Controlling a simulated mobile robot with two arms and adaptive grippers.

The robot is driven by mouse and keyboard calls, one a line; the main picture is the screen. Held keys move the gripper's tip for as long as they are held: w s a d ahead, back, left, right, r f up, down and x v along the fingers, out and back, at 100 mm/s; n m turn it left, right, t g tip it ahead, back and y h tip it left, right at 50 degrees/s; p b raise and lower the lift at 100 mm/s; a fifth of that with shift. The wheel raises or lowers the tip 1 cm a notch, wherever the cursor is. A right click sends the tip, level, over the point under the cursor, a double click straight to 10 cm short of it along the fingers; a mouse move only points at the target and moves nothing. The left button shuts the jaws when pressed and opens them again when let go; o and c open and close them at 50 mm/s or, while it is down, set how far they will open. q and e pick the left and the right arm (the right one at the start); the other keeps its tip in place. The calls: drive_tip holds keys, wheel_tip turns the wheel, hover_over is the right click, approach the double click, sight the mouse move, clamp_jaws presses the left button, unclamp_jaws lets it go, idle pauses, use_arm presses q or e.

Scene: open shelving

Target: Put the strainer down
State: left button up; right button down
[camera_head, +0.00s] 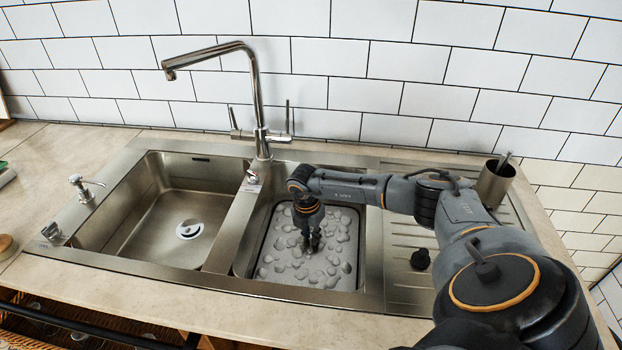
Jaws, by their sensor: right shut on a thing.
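The strainer (322,268) is a grey, flat tray with many rounded light spots. It is inside the right sink basin (374,262) and fills most of what shows of it. My right gripper (311,244) points down into this basin and is shut on the strainer near its middle. The fingertips are small and dark, so the exact grip is hard to make out. Whether the strainer touches the basin floor cannot be told. My right forearm and gripper hide part of the basin's back and right side. My left gripper is not in view.
The left basin (160,225) is empty except for its drain. A tall faucet (258,95) stands behind the basins. A soap dispenser (82,188) stands at the left. A metal cup (495,180) and a small dark object (420,259) are on the right drainboard side.

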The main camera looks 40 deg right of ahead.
sight(308, 245)
drive_tip(key=shift+f, duration=0.55)
drive_tip(key=c, duration=1.3)
unclamp_jaws()
drive_tip(key=shift+r, duration=0.15)
drive_tip(key=r, duration=0.4)
drive_tip(key=a+r, duration=0.1)
drive_tip(key=r, duration=0.3)
drive_tip(key=r+b, duration=0.1)
drive_tip(key=r, duration=0.2)
drive_tip(key=shift+s+a+r, duration=0.1)
drive_tip(key=shift+a+r, duration=0.1)
drive_tip(key=shift+r, duration=0.2)
